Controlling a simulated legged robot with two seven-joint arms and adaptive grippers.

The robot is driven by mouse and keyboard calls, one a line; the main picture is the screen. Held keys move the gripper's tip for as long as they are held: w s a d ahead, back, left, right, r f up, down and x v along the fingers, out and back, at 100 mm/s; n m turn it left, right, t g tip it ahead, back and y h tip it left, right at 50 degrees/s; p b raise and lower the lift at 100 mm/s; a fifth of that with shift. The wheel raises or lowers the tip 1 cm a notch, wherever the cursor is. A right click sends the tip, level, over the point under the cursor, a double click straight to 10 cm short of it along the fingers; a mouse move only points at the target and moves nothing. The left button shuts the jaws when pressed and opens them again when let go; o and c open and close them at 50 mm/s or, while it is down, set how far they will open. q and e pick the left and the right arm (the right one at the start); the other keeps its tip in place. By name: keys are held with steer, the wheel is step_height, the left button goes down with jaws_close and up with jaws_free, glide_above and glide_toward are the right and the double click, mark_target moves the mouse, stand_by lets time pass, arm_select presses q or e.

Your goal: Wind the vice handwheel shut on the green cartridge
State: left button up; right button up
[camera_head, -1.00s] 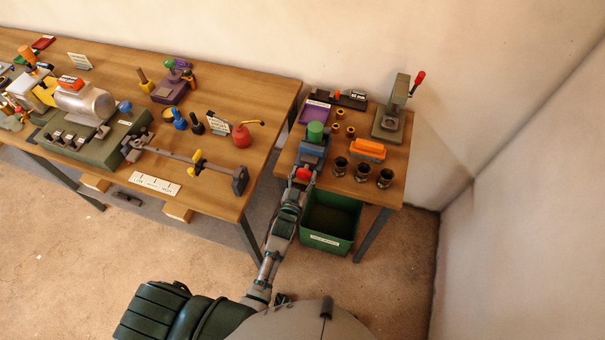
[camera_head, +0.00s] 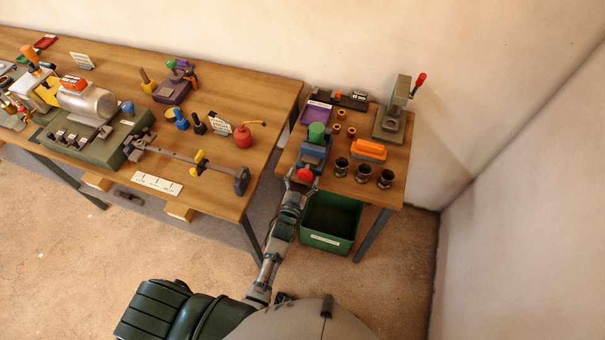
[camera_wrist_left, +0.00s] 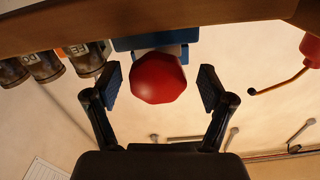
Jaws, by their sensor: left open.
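The red handwheel (camera_head: 305,175) is on the near end of the blue vice (camera_head: 312,156), at the front edge of the small table. The green cartridge (camera_head: 317,131) stands upright at the vice; whether the jaws touch it is too small to tell. My left gripper (camera_head: 302,183) is at the handwheel. In the left wrist view the red handwheel (camera_wrist_left: 158,78) sits between the open fingers of the left gripper (camera_wrist_left: 160,88), with a gap on each side. A blue part of the vice (camera_wrist_left: 150,40) shows behind it. My right gripper is not in view.
Several dark cups (camera_head: 363,173) and an orange block (camera_head: 369,149) stand right of the vice. A green press with a red lever (camera_head: 390,125) is at the back right. A green bin (camera_head: 330,240) is below. The larger bench (camera_head: 225,95) is left, across a gap.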

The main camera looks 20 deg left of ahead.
arm_select(q)
steer(key=s, duration=1.1)
steer(key=shift+a, duration=0.3)
steer(key=s+d+f+g, duration=0.1)
steer(key=s+f+g, duration=0.25)
steer(key=f, duration=0.65)
steer(key=s+f+g+h, duration=0.15)
steer(key=s+f, duration=0.35)
steer(key=f, duration=0.5)
steer(key=s+d+f+g+y, duration=0.1)
steer(key=s+f+g, duration=0.35)
steer(key=f, duration=0.65)
steer(key=s+a+f+g, duration=0.2)
steer(key=s+f, duration=0.3)
steer(key=s, duration=0.4)
steer(key=s+a+f+g, duration=0.3)
steer(key=s+a+f, duration=0.1)
steer(key=s, duration=0.5)
steer(key=s+a+f+g+y, duration=0.1)
steer(key=s+a+f+g, duration=0.1)
steer(key=s+f, duration=0.4)
steer(key=s+a, duration=0.1)
steer(key=s, duration=0.3)
steer(key=shift+a+f, duration=0.3)
steer(key=shift+f, duration=0.05)
steer(key=shift+s+g, duration=0.1)
steer(key=shift+g, duration=0.15)
